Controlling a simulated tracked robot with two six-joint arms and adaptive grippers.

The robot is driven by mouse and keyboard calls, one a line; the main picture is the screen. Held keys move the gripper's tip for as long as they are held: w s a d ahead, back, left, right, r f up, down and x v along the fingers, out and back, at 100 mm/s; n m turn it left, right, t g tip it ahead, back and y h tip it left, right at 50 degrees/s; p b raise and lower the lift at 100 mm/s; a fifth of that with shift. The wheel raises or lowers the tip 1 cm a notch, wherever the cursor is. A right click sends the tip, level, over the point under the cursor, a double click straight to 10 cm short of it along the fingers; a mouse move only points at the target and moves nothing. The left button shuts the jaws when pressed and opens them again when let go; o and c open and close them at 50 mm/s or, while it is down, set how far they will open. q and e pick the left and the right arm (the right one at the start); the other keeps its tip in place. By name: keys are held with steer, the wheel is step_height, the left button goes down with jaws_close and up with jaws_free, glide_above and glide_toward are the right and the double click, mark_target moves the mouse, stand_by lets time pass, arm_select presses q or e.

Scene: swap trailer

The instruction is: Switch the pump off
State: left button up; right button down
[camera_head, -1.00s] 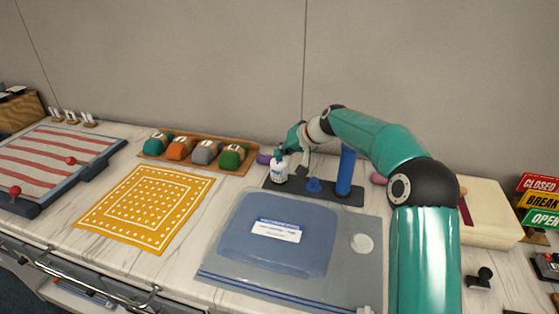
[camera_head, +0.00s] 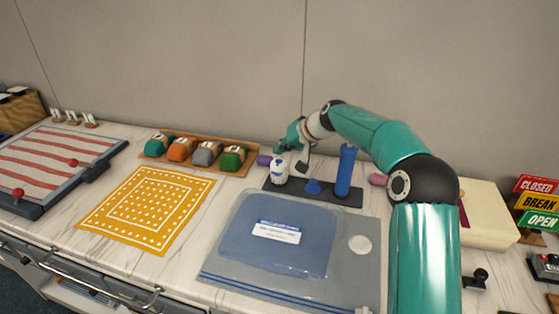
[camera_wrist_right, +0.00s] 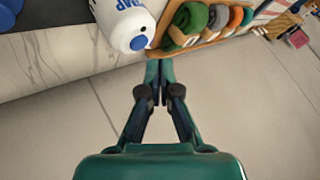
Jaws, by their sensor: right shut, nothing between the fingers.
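The white pump (camera_head: 280,174) stands at the left end of a dark base plate (camera_head: 325,196). In the right wrist view the pump (camera_wrist_right: 124,18) shows its lettering and a round blue button (camera_wrist_right: 138,43). My right gripper (camera_head: 284,147) is beside the pump at its back, toward the wall. In the wrist view the same gripper (camera_wrist_right: 160,66) has its fingertips together and empty, apart from the blue button. Whether the pump is running cannot be told. A clear bag (camera_head: 344,243) with a folded blue item (camera_head: 278,246) lies in front of the base plate. My left gripper is not in view.
A blue cylinder (camera_head: 345,171) and small blue knob (camera_head: 313,187) stand on the base plate. A yellow cloth (camera_head: 146,207) and striped board (camera_head: 57,160) lie further left. The wall (camera_head: 220,70) is close behind.

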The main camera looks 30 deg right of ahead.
mark_target(281, 161)
step_height(281, 161, up, 6)
steer(key=p, duration=0.4)
steer(key=shift+f, duration=0.1)
